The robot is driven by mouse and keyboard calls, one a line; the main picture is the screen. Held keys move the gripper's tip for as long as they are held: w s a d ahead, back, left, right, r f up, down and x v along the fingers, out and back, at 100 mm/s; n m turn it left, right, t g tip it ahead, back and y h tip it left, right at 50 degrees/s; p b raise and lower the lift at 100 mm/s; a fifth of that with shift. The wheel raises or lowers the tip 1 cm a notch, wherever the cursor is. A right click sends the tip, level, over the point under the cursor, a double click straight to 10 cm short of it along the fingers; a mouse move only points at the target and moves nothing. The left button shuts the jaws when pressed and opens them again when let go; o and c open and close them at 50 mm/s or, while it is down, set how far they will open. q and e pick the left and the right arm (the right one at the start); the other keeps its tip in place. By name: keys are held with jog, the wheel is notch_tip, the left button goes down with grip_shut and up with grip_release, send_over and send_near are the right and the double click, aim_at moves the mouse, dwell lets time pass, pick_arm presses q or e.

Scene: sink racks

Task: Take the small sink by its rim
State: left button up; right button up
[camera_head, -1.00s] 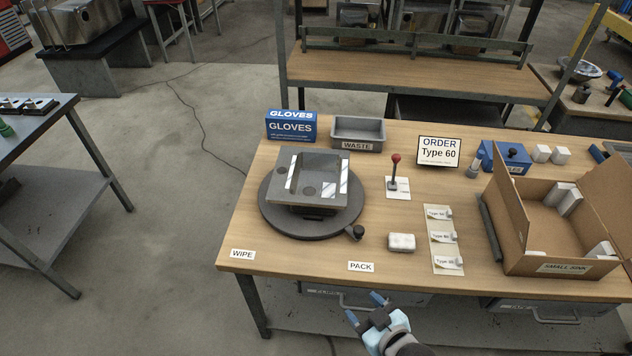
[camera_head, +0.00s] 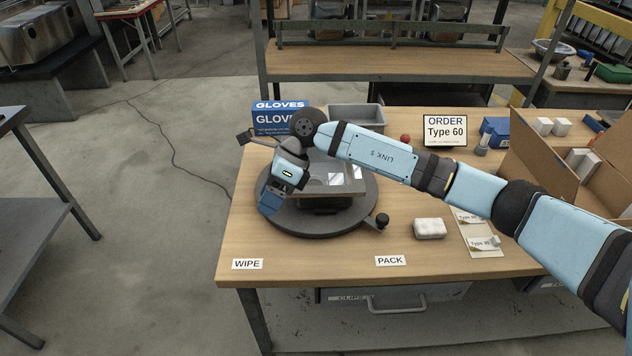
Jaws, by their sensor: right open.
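The small grey sink (camera_head: 345,188) sits on the dark round turntable (camera_head: 330,222) at the left of the bench. My right arm crosses in front of it and hides its back and left parts. My right gripper (camera_head: 270,201) is at the sink's left side with its fingers pointing down. It is open, and I cannot tell whether a finger touches the rim. My left gripper is not in view.
A blue gloves box (camera_head: 270,119) and a grey waste bin (camera_head: 358,115) stand behind the turntable. A white block (camera_head: 430,228) lies to its right. An open cardboard box (camera_head: 548,160) is at the right. The front edge is clear around the WIPE and PACK labels.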

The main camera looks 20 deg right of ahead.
aim_at(317, 189)
jog(key=w+d+r+t+h+b, duration=0.25)
jog(key=w+d+h, duration=0.5)
jog(key=d, duration=0.55)
jog(key=shift+n, duration=0.3)
jog(key=f, duration=1.2)
jog(key=shift+w+a+f, duration=0.2)
jog(key=shift+w+a, duration=0.05)
grip_shut()
jog(key=shift+r, duration=0.15)
